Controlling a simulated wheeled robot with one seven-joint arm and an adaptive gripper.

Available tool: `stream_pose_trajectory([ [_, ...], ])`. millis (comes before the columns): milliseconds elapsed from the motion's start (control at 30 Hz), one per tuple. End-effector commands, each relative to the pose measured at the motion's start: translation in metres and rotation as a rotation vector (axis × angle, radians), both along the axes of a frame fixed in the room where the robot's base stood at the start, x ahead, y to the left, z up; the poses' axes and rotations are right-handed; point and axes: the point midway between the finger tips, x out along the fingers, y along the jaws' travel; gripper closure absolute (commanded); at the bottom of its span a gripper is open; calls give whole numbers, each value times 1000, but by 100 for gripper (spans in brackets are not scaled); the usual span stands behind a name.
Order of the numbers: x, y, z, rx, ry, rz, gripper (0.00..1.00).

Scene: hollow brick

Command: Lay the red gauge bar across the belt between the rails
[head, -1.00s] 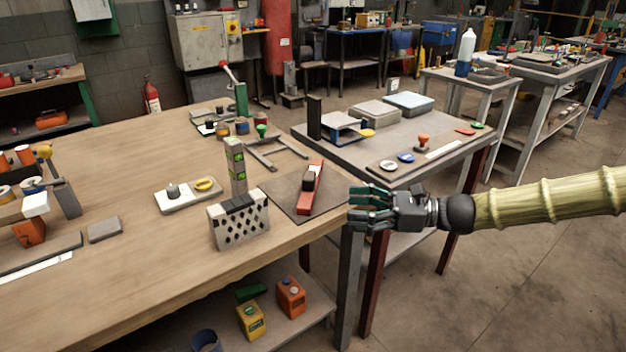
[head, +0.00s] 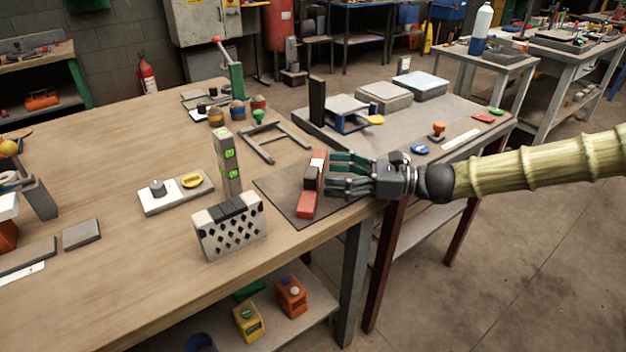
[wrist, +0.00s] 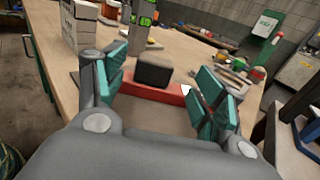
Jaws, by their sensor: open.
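The red gauge bar (head: 306,206) with a black block on its middle lies on a dark mat (head: 275,186) near the right end of the wooden bench. My gripper (head: 332,173) is open just right of the bar, its teal fingers pointing left at it. In the wrist view the bar (wrist: 140,90) and its black block (wrist: 153,70) show ahead between the spread fingers, and nothing is held. I cannot tell from the head view whether a finger touches the bar. I cannot clearly identify a belt between rails; a grey frame with two parallel bars (head: 283,147) lies behind the mat.
A perforated block (head: 229,228) and an upright level with green vials (head: 227,162) stand left of the mat. A white tray (head: 176,193) lies further left. A grey side table (head: 440,119) with a blue-shelved stand is behind my gripper.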

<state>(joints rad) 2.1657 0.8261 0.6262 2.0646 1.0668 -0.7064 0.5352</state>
Motion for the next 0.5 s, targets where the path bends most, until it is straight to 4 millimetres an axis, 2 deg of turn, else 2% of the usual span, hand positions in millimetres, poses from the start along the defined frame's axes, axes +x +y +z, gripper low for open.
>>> stream_pose_trajectory([
  [133, 0, 10, -2, 0, 1, 2, 30],
  [400, 3, 45, -3, -1, 0, 5, 30],
  [500, 4, 53, -3, 0, 0, 4, 30],
])
